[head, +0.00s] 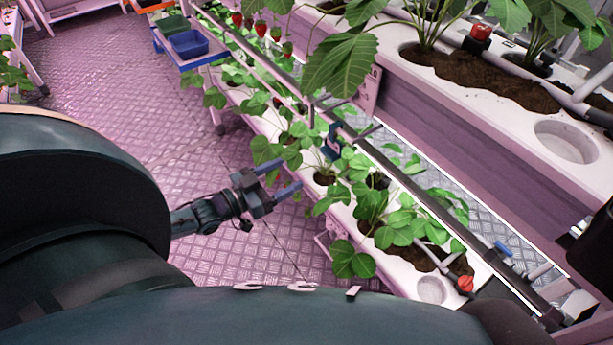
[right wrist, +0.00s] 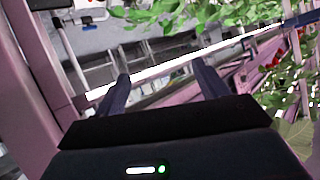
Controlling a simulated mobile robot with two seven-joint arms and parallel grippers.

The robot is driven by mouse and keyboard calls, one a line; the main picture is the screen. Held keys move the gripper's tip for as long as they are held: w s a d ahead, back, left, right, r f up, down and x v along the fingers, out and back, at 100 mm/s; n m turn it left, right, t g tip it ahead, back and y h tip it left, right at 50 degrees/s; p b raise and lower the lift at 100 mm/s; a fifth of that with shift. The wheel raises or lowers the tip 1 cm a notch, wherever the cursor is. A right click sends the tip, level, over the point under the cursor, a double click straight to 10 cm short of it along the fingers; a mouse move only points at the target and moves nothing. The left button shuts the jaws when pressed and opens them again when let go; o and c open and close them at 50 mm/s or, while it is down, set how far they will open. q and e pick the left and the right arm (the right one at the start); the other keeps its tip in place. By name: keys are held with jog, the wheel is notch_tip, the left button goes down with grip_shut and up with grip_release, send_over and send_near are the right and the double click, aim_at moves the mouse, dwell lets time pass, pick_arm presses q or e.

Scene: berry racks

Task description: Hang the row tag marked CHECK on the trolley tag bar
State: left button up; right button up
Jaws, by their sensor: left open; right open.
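My left gripper (head: 281,177) is open and empty in the head view, over the pink-lit floor just left of the lower plant row. My right gripper (right wrist: 162,75) is open in the right wrist view, with nothing seen between its fingers. I cannot make it out in the head view. I cannot pick out the CHECK tag. A trolley-like stand with a blue bin (head: 188,43) is at the top left; its tag bar cannot be made out.
The lower white planter (head: 432,290) with strawberry plants runs diagonally beside my left gripper. The upper planter (head: 568,140) overhangs to the right. A dark blue bracket (head: 332,140) and rails lie between them. The floor (head: 110,95) at left is open.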

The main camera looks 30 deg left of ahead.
aim_at(325, 155)
pick_arm(q)
jog(key=b+x, duration=0.5)
jog(key=x, duration=0.5)
jog(key=shift+d, duration=0.15)
jog(key=shift+w+d+f, duration=0.1)
jog(key=shift+w, duration=0.3)
jog(key=shift+w+d+b, duration=0.25)
jog(key=shift+w+b, duration=0.15)
jog(key=shift+w, duration=0.25)
pick_arm(e)
jog(key=d, duration=0.1)
jog(key=d+t, duration=0.1)
jog(key=s+d+t, duration=0.1)
jog(key=shift+r+h, duration=0.3)
jog(key=shift+r, duration=0.1)
jog(key=shift+s, duration=0.15)
